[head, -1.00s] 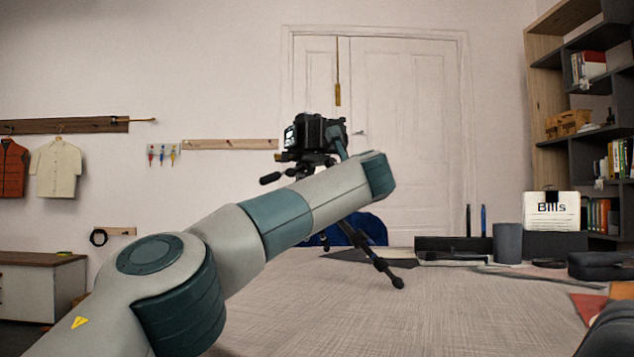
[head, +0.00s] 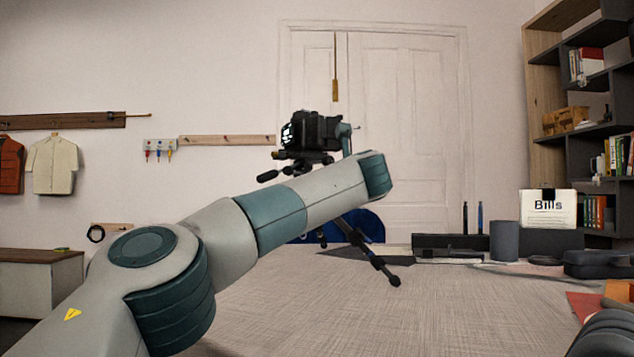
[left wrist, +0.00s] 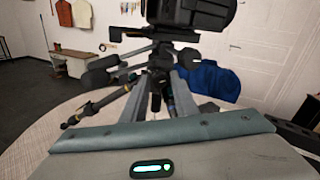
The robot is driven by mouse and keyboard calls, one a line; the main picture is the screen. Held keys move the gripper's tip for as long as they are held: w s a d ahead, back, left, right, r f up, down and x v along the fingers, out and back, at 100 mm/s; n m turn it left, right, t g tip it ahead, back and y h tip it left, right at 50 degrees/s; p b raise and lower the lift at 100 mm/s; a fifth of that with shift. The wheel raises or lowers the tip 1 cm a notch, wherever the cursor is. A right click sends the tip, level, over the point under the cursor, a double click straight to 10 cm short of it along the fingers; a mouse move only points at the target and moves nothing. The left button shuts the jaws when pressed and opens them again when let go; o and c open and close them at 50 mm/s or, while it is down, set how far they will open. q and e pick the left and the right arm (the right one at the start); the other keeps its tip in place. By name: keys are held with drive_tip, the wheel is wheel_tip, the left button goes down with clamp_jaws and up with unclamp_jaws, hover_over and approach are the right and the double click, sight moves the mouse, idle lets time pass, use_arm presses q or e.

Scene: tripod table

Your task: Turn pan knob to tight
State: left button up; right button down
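A black camera (head: 312,130) sits on a black tripod (head: 352,237) at the far side of the table, and its pan handle (head: 268,176) points left. My left arm crosses in front of the tripod and hides part of it; its gripper is mostly hidden there in the head view. In the left wrist view, the two grey fingers of my left gripper (left wrist: 163,85) reach up to the tripod head (left wrist: 165,57), just under the camera. The fingers stand apart with dark tripod parts between or behind them. I cannot make out the pan knob or whether they touch it. My right gripper is out of view.
The table (head: 300,300) is clear in front. A bookshelf (head: 545,110) stands at right.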

use_arm(q)
drive_tip(key=shift+s, duration=0.15)
drive_tip(key=p+v, duration=0.2)
drive_tip(key=v, duration=1.5)
drive_tip(key=shift+s+d+f, duration=0.1)
